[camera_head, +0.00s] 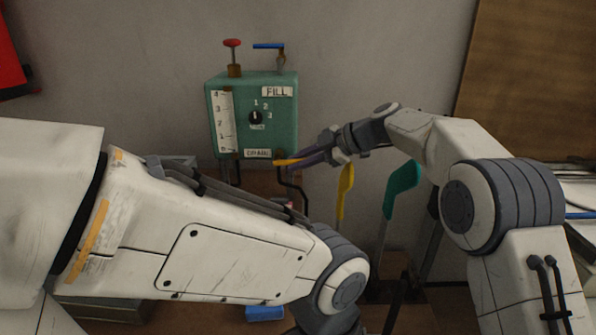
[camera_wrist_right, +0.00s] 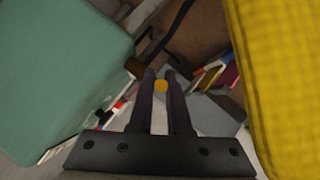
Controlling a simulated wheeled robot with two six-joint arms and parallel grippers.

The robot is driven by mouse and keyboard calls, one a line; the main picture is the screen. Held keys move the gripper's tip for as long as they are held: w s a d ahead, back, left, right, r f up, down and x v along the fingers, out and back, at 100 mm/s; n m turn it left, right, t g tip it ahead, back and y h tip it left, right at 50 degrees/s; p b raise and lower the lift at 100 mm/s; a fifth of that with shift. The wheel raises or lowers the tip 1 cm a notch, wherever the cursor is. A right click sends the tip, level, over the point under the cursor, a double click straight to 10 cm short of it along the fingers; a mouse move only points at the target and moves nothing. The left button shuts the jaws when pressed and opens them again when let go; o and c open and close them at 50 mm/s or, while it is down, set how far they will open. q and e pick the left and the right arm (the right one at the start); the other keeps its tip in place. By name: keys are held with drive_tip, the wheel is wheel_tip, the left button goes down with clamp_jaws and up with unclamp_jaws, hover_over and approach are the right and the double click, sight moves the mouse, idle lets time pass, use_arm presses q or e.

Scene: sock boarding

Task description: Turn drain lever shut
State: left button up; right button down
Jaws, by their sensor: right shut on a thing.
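The green box (camera_head: 282,120) on the wall carries a FILL label and, low on its front, a second label that seems to read DRAIN. The orange-yellow drain lever (camera_head: 284,162) sticks out by the box's lower right corner. My right gripper (camera_head: 292,161) reaches in from the right and is shut on the lever. In the right wrist view the lever's rounded orange end (camera_wrist_right: 161,86) shows between the fingertips, with the green box (camera_wrist_right: 60,70) to the left. My left arm crosses the front of the head view; its gripper is out of sight.
A red knob (camera_head: 232,43) and a blue lever (camera_head: 269,46) top the box. A yellow form (camera_head: 346,185) and a teal form (camera_head: 402,178) stand right of it, below my right arm. A yellow knitted surface (camera_wrist_right: 285,80) fills the right wrist view's right side, close by.

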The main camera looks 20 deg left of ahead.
idle(0.4)
drive_tip(key=c, duration=0.9)
unclamp_jaws()
drive_tip(key=shift+o, duration=0.2)
drive_tip(key=v, duration=1)
drive_tip(key=shift+d, duration=0.25)
drive_tip(key=shift+c, duration=0.3)
